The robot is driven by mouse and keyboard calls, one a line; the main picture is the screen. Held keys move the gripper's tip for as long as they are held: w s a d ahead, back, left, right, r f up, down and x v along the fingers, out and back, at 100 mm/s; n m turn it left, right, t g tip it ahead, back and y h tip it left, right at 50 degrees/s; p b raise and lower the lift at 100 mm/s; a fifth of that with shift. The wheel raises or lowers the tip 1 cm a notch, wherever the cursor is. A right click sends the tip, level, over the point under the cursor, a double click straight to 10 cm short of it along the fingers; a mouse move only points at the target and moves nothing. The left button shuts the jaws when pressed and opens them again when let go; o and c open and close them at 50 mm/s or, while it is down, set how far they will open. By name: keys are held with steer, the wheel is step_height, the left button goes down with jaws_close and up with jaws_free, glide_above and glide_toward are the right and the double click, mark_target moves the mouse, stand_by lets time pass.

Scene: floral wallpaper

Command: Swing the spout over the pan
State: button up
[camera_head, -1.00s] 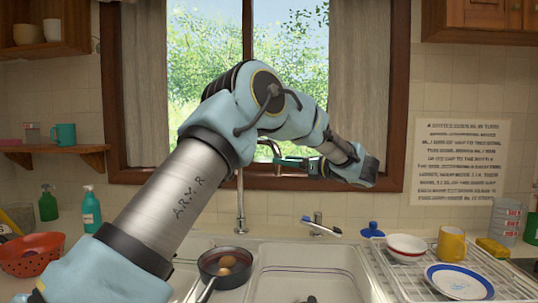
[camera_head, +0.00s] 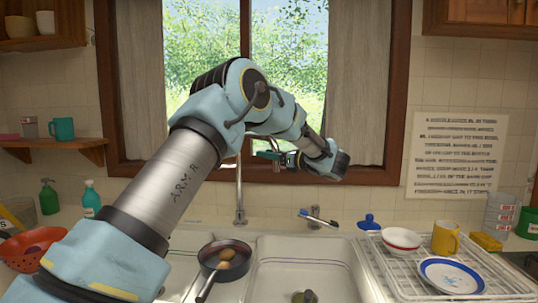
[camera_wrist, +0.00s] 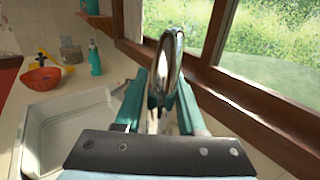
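The chrome faucet spout (camera_head: 253,137) rises behind the sink and arches over at its top. My gripper (camera_head: 271,155) is up at the spout's outer end, to the right of the pan in the head view. The spout's tip is hidden between the fingers.
A window (camera_head: 285,90) is close behind the arm. A red colander (camera_head: 30,247) and bottles are at left. A faucet lever (camera_head: 318,217) sits behind the basin.

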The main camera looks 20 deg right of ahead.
jaws_close()
stand_by(1.0)
